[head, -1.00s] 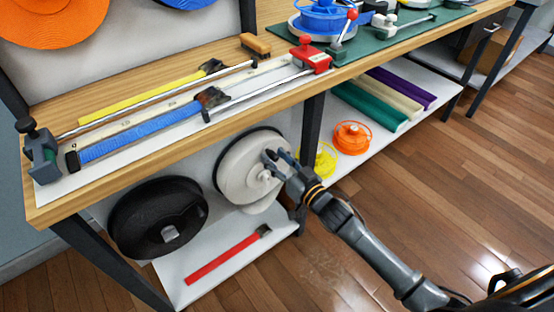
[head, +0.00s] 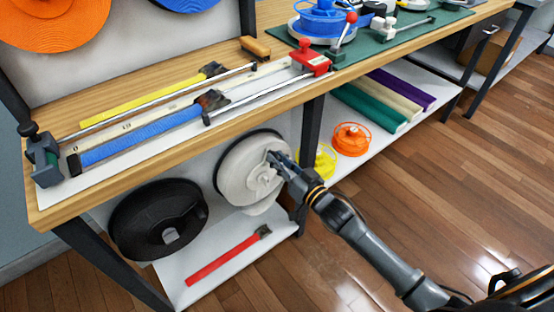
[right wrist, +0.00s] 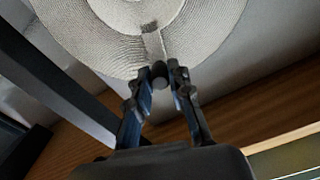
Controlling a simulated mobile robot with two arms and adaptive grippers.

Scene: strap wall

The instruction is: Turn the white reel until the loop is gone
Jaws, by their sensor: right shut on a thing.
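The white reel (head: 240,172) stands upright under the bench, on the lower shelf's right side. It fills the top of the right wrist view (right wrist: 95,40). A pale slack piece, which looks like the strap's loop (head: 263,207), hangs below its rim. My right gripper (head: 273,158) is at the reel's face, right of its hub. In the right wrist view my right gripper (right wrist: 160,80) is shut on a small dark round handle (right wrist: 159,69) in front of the reel. My left gripper is not in view.
A black reel (head: 140,225) stands left of the white one. A red strap (head: 220,258) lies on the shelf in front. A dark bench leg (head: 312,130) is close to my right forearm. Yellow (head: 322,161) and orange (head: 351,139) spools stand beyond it.

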